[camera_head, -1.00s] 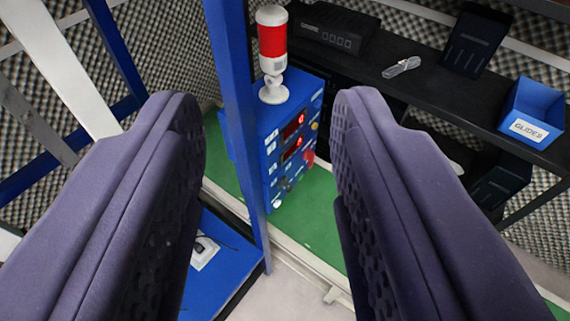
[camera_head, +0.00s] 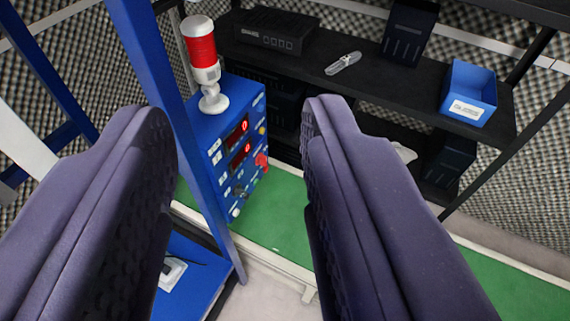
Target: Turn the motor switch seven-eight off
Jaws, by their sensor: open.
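A blue control box (camera_head: 205,128) stands upright beyond my fingers, behind a blue post. Its front carries two red number displays (camera_head: 238,137), a red button (camera_head: 261,160), a small yellow button (camera_head: 262,130) and dark and white knobs (camera_head: 239,192) low down. The labels are too small to read, so I cannot tell which control is switch seven-eight. My gripper (camera_head: 225,125) is open and empty, its two purple fingers on either side of the box in the picture and apart from it.
A red and white beacon lamp (camera_head: 201,50) stands on the box. A blue post (camera_head: 165,100) rises just left of it. A black shelf (camera_head: 380,98) behind holds a blue bin (camera_head: 470,92) and dark devices. Green floor (camera_head: 282,215) lies right of the box.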

